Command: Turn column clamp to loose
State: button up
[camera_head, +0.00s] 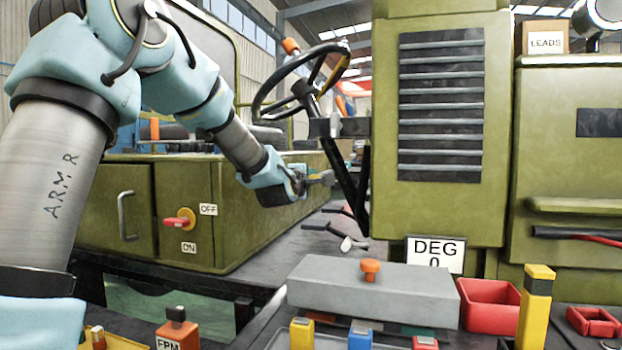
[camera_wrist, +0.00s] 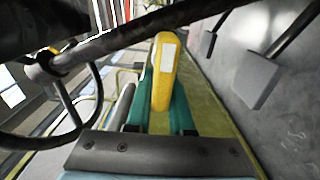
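In the head view, the column (camera_head: 350,185) slants down from the steering wheel (camera_head: 262,100), past a dark bracket (camera_head: 338,127). My gripper (camera_head: 322,178) is just left of the column, below the wheel. In the wrist view, my teal fingers (camera_wrist: 160,112) stand apart on both sides of the lever's near end. Whether they press on it is unclear.
Grey pedals (camera_wrist: 255,80) are beside the column's lower part. An olive cabinet with a red switch (camera_head: 178,222) stands left, below my arm. A grey box lid with an orange knob (camera_head: 370,270), a "DEG 0" sign (camera_head: 435,254) and red bins (camera_head: 487,305) are in front.

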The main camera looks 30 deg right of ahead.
jog(key=o, duration=0.5)
jog(key=shift+c, duration=0.2)
jog(key=v, duration=1.1)
jog(key=shift+w, duration=0.1)
